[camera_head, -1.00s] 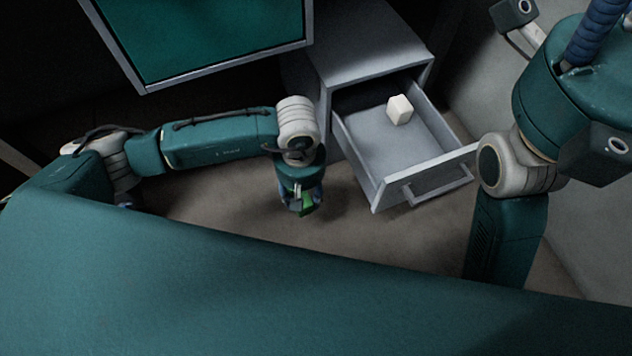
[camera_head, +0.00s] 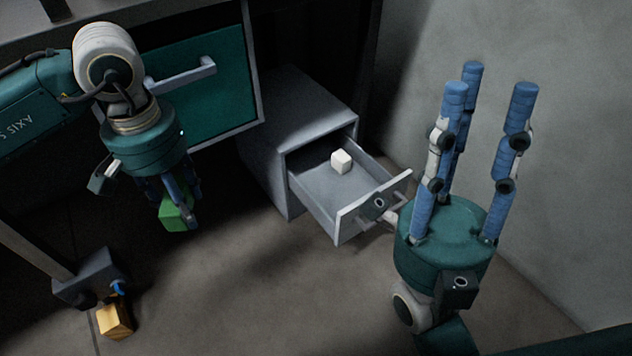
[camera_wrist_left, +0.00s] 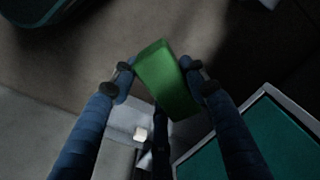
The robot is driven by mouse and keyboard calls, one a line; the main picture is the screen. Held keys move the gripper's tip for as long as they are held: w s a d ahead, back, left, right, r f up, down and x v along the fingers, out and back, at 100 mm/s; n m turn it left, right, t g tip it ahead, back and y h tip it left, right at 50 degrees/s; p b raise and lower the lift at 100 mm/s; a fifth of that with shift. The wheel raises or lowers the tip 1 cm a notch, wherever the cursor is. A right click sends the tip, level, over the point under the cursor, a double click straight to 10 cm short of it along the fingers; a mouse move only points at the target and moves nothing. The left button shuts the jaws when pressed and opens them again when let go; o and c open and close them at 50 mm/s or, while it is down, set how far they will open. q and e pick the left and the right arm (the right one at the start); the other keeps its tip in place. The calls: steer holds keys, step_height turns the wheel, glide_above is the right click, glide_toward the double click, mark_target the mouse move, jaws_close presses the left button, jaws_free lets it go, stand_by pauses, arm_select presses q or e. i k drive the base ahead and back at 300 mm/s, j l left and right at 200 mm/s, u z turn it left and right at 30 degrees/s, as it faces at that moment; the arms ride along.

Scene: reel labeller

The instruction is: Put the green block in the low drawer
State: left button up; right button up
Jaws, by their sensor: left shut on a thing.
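The green block (camera_head: 175,217) is held in the fingers of my left gripper (camera_head: 178,197), in the air left of the drawer. In the left wrist view the green block (camera_wrist_left: 168,80) is tilted between the blue fingers. The low drawer (camera_head: 315,196) is pulled out of the grey cabinet, and a white cube (camera_head: 341,161) lies inside it near the back. The drawer is partly visible in the wrist view, below the block. My right gripper (camera_head: 487,90) has its blue fingers spread, pointing up and empty, right of the drawer.
The grey cabinet (camera_head: 300,110) stands beside a teal panel with a handle (camera_head: 185,80). An orange block (camera_head: 114,320) lies on the floor at lower left, beside a dark grey box (camera_head: 90,278) on a pole. Floor left of the drawer is clear.

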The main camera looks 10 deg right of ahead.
mark_target(325, 196)
steer(key=i+l+u, duration=0.1)
steer(key=l+u, duration=0.7)
steer(key=i+l, duration=0.1)
steer(key=l, duration=0.3)
steer(key=i+l+u, duration=0.1)
steer(key=l, duration=0.35)
steer(key=i+l, duration=0.15)
steer(key=l, duration=0.25)
steer(key=i+l+u, duration=0.1)
steer(key=l, duration=0.35)
steer(key=i+l, duration=0.1)
steer(key=l, duration=0.35)
